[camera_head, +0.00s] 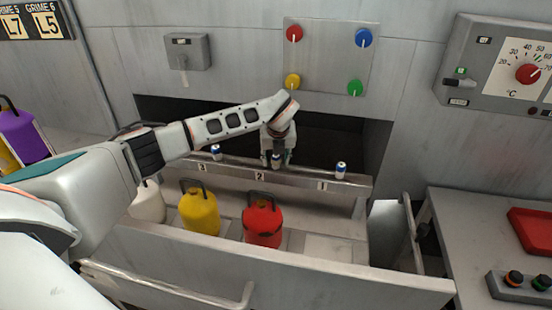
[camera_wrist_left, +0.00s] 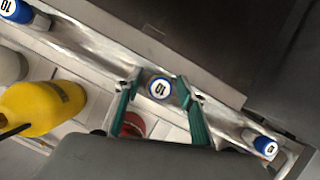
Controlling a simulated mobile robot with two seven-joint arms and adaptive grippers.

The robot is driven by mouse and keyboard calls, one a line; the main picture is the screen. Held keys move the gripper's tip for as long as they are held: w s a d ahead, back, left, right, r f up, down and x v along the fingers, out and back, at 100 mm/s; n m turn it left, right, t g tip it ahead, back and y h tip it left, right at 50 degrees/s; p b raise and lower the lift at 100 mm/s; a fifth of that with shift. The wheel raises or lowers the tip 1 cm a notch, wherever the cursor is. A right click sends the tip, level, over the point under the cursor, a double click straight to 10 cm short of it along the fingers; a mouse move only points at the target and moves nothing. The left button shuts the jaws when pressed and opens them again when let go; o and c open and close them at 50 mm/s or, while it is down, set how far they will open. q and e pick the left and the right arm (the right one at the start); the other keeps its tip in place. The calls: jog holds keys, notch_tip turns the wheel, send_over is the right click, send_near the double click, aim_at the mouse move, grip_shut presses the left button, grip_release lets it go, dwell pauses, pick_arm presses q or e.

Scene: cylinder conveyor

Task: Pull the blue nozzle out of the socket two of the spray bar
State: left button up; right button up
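The spray bar (camera_head: 240,172) runs across the front of a dark recess, with plates numbered 3, 2 and 1 from left to right. A blue and white nozzle (camera_head: 277,159) stands in socket two, and its round blue-rimmed top shows in the left wrist view (camera_wrist_left: 159,88). My left gripper (camera_head: 275,163) points down over it. Its green-padded fingers (camera_wrist_left: 159,80) are open, one on each side of the nozzle, with a visible gap to each. Similar nozzles stand in socket three (camera_head: 216,152) and socket one (camera_head: 341,170). My right gripper is not in view.
Yellow (camera_head: 200,213) and red (camera_head: 262,222) canisters and a white one (camera_head: 148,203) stand in the open drawer (camera_head: 290,262) before the bar. A panel with coloured knobs (camera_head: 331,58) is above. A side table (camera_head: 475,225) is at right.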

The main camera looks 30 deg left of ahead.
pick_arm(q)
grip_shut()
jog(key=c, duration=0.6)
grip_release()
grip_shut()
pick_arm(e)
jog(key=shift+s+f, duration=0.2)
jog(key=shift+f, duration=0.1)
pick_arm(q)
jog(key=shift+r, duration=0.35)
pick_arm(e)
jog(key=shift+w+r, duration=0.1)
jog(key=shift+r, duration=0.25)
pick_arm(q)
jog(key=shift+r+p, duration=0.4)
jog(key=shift+p, duration=0.3)
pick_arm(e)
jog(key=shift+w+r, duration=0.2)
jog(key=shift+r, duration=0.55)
pick_arm(q)
jog(key=shift+r, duration=0.15)
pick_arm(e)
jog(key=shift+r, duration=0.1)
pick_arm(q)
jog(key=shift+r+p, duration=0.35)
jog(key=shift+p, duration=0.15)
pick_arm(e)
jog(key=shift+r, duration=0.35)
